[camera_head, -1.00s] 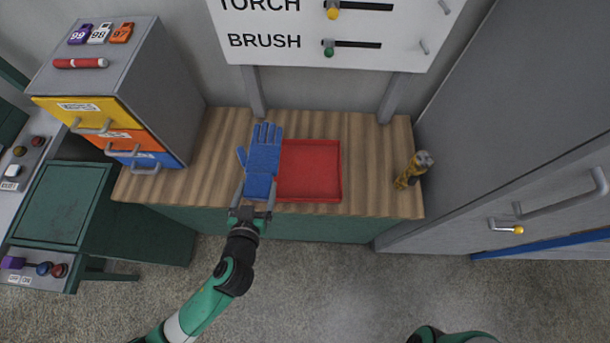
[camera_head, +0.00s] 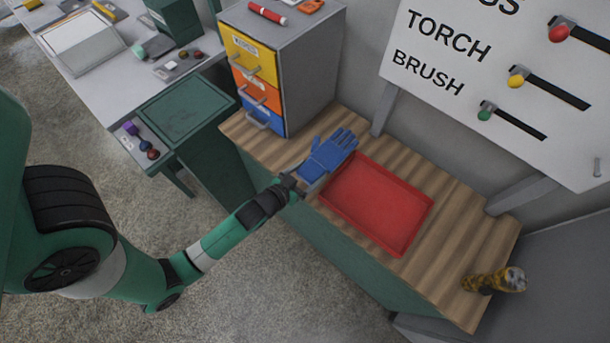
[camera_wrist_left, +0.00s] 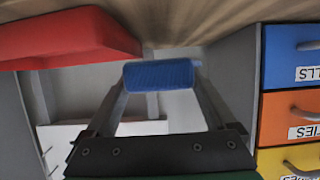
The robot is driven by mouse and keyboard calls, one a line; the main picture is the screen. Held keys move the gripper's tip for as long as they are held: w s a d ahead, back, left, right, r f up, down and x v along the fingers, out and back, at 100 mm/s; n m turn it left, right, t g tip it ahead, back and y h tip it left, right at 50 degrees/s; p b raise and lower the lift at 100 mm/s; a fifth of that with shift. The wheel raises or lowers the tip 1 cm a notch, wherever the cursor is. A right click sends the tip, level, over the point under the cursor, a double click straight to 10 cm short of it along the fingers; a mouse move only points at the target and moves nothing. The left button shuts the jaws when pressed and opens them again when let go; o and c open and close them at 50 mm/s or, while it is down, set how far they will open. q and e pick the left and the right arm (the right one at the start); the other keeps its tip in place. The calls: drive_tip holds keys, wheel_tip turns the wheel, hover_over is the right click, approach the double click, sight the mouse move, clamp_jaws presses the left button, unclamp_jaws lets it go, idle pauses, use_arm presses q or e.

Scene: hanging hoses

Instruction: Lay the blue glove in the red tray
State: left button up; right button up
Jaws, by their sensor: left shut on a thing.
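The blue glove (camera_head: 328,154) has its fingers pointing toward the back of the wooden bench, beside the left edge of the red tray (camera_head: 378,204). My left gripper (camera_head: 305,182) is shut on the cuff end. In the left wrist view, the blue cuff (camera_wrist_left: 158,74) sits between the two fingers of my left gripper (camera_wrist_left: 162,85), and the tray (camera_wrist_left: 65,36) shows at the upper left. The tray is empty. The gap between glove and bench is hard to judge. My right gripper is not in view.
A drawer cabinet (camera_head: 292,60) stands on the bench left of the glove. A yellow-and-black torch-like object (camera_head: 492,281) is at the bench's right end. A tool board (camera_head: 500,75) rises behind. Bare wood (camera_head: 440,260) lies right of the tray.

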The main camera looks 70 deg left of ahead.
sight(299, 177)
use_arm(q)
drive_tip(key=shift+s+a+f+b, duration=0.1)
drive_tip(key=shift+a+f+b, duration=0.2)
drive_tip(key=shift+a+f, duration=0.25)
drive_tip(key=shift+s+a+f+b, duration=0.1)
drive_tip(key=shift+a+f+b, duration=0.2)
drive_tip(key=shift+f, duration=0.35)
drive_tip(key=f, duration=0.1)
drive_tip(key=f+b, duration=0.1)
drive_tip(key=f, duration=0.1)
drive_tip(key=shift+a+f, duration=0.2)
drive_tip(key=shift+a, duration=0.05)
drive_tip(key=o, duration=1.1)
drive_tip(key=shift+c, duration=0.2)
drive_tip(key=p+v, duration=0.1)
drive_tip(key=v, duration=1.1)
drive_tip(key=shift+r, duration=0.1)
